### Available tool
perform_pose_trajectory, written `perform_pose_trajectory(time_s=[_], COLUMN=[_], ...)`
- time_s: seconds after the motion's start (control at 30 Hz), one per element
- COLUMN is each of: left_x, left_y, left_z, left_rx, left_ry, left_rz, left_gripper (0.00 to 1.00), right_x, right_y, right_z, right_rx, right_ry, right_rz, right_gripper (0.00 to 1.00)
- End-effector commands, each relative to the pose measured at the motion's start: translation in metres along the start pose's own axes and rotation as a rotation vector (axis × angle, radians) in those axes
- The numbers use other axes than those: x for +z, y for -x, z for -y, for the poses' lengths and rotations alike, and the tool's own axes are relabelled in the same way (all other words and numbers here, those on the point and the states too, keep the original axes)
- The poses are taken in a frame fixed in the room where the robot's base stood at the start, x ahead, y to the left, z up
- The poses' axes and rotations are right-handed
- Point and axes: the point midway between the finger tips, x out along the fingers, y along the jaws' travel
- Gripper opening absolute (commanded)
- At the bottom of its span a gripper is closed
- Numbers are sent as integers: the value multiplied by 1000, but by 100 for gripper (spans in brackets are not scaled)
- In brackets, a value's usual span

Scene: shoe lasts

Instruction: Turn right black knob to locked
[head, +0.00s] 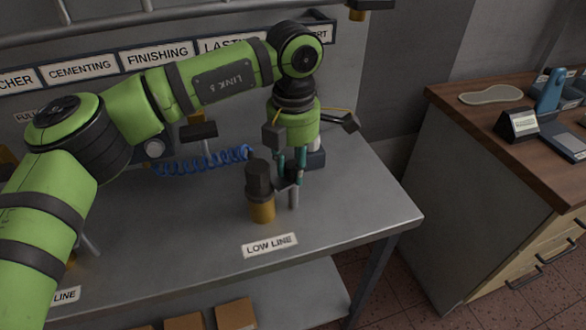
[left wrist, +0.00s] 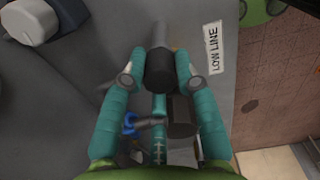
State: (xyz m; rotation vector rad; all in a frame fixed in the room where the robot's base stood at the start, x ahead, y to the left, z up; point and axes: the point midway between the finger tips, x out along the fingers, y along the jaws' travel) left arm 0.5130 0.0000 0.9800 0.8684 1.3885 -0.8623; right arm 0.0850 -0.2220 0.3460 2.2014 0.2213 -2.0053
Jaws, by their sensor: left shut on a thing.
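The right black knob (head: 292,172) is at the top of a short grey post (head: 293,197) on the workbench, behind the LOW LINE label (head: 270,245). My left gripper (head: 291,180) comes down from above with its teal fingers around the knob, shut on it. In the left wrist view the knob (left wrist: 160,70) lies between the fingertips, partly hidden by the fingers. A black-capped brass fitting (head: 262,210) stands just left of the gripper, close to its fingers. I cannot read any lock mark on the knob. My right gripper is not in view.
A blue coiled hose (head: 203,162) lies behind the fitting. The grey bench top (head: 345,210) is clear to the right of the post. A wooden-topped cabinet (head: 480,125) stands apart at the right. A labelled rail (head: 160,55) runs behind my left arm.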

Motion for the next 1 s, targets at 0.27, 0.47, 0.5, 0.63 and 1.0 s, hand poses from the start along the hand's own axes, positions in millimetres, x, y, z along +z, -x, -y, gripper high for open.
perform_pose_trajectory(time_s=[0.27, 0.47, 0.5, 0.63, 1.0], left_x=[0, 0, 0, 0, 0], left_y=[-1, -1, -1, -1, -1], left_z=[0, 1, 1, 1, 1], left_rx=[-1, -2, -2, -2, -2], left_ry=[-192, -274, -285, -309, -320], left_rz=[1, 1, 1, 1, 1], left_gripper=[0, 0, 0, 0, 0], right_x=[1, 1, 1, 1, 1], right_y=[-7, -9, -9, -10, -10], right_z=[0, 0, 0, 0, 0], right_rx=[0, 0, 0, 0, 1], right_ry=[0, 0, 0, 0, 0], right_rz=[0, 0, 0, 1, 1], right_gripper=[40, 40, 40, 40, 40])
